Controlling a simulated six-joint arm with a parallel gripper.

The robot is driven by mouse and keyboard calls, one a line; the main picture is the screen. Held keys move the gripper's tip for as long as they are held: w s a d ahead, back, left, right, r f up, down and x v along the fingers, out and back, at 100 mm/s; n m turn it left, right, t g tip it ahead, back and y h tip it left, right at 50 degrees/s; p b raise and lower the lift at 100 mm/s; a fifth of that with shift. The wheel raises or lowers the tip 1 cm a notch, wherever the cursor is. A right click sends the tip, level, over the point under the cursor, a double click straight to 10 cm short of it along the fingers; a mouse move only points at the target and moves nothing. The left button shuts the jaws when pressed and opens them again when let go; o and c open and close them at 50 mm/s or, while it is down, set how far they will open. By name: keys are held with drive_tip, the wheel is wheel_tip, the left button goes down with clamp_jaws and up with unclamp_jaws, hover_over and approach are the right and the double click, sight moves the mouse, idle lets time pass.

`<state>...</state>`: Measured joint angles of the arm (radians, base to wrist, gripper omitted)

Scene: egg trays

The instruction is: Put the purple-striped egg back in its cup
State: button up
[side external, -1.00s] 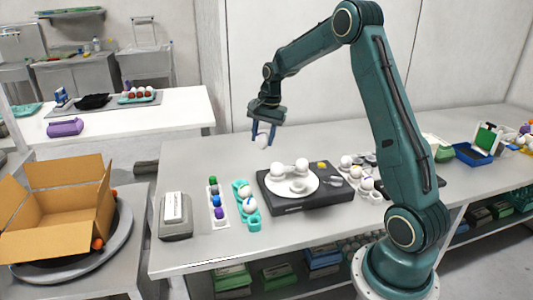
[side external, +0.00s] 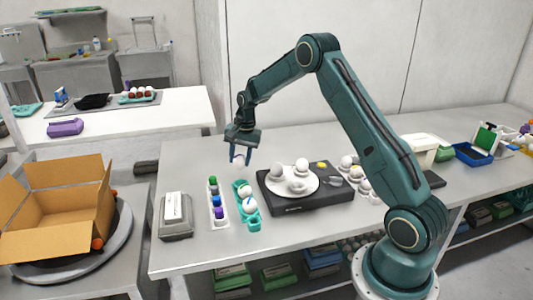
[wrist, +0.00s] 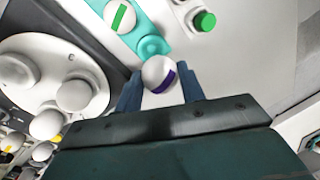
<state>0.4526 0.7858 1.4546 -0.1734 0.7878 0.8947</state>
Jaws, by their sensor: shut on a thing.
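My gripper (side external: 239,161) is shut on the purple-striped egg (wrist: 160,75). The egg is white with a purple band on its side in the wrist view, held between the two blue fingers. In the side view it hangs above the bench, above and behind the far end of the teal egg tray (side external: 254,224). In the wrist view the tray shows an empty cup (wrist: 150,45) just beyond the egg, and a white egg with a green stripe (wrist: 118,15) in another cup. The tray's other part is cut off there.
A white strip with coloured pieces (side external: 211,190) lies left of the teal tray. A grey box (side external: 176,229) is at the left edge. The bench behind is clear.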

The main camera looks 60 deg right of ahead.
drive_tip(key=shift+f, duration=3)
drive_tip(key=shift+f, duration=0.6)
drive_tip(key=o, duration=0.7)
drive_tip(key=shift+r, duration=0.1)
drive_tip(key=r, duration=0.4)
drive_tip(key=s+r, duration=0.1)
drive_tip(key=r, duration=0.4)
drive_tip(key=s+d+r, duration=0.1)
drive_tip(key=r, duration=0.3)
drive_tip(key=shift+r, duration=0.2)
